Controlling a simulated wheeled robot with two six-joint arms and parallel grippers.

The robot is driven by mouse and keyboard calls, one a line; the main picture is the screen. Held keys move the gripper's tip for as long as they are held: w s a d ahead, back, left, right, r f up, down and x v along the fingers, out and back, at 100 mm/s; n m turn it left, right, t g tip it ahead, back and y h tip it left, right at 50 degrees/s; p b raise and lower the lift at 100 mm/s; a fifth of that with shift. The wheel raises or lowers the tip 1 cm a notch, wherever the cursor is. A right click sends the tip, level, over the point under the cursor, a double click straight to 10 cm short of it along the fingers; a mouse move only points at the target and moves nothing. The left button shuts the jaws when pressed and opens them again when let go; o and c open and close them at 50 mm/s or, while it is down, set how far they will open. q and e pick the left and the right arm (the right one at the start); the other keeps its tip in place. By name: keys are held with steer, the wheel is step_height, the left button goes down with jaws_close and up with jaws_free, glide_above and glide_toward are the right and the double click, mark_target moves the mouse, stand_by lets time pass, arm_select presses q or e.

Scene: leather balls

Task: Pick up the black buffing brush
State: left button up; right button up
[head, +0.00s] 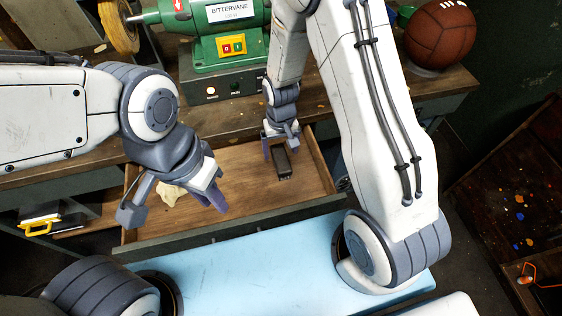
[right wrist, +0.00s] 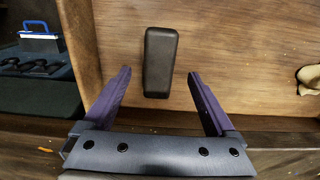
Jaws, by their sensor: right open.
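My left gripper (head: 172,206) looks open and empty over the drawer's left front.
A pale crumpled cloth (head: 170,192) lies in the drawer's left part. The drawer walls surround the brush. A green grinder (head: 226,50) and a brown leather ball (head: 440,34) stand on the bench. A yellow-handled item (head: 36,229) is at the left.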

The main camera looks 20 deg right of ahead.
mark_target(281, 157)
steer(key=shift+w+d+f, duration=0.1)
steer(key=shift+f, duration=1.45)
steer(key=shift+w+f, duration=0.1)
steer(key=shift+f, duration=1.4)
jaws_close()
steer(key=shift+r, duration=0.15)
